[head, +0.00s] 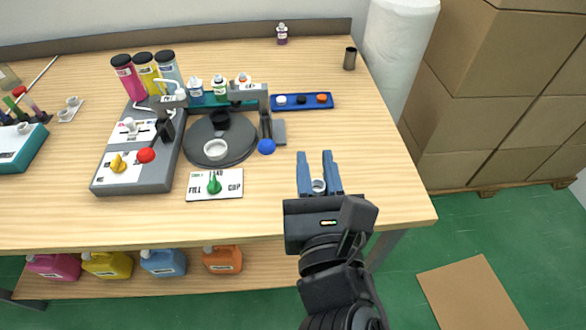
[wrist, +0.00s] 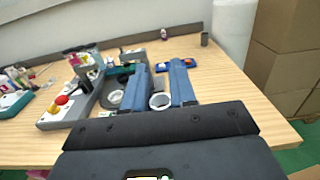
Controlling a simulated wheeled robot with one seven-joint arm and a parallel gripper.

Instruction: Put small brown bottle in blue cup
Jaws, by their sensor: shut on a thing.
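My gripper (head: 318,170) is over the front right of the table. Its blue fingers are shut on a small white-rimmed round piece (head: 318,186), which also shows between the fingers in the wrist view (wrist: 160,101). Its sides are mostly hidden, so I cannot tell whether it is a bottle or a cup. A small dark brown cylinder (head: 349,59) stands upright at the table's back right, apart from my gripper; it also shows in the wrist view (wrist: 204,38). I cannot clearly make out a blue cup.
A grey machine (head: 103,185) with a dark turntable (head: 240,153) stands left of my gripper. A white ring-shaped piece (head: 215,149) is on the turntable. A blue strip with caps (head: 311,101) and a purple bottle (head: 282,34) are farther back. The table's right side is mostly clear.

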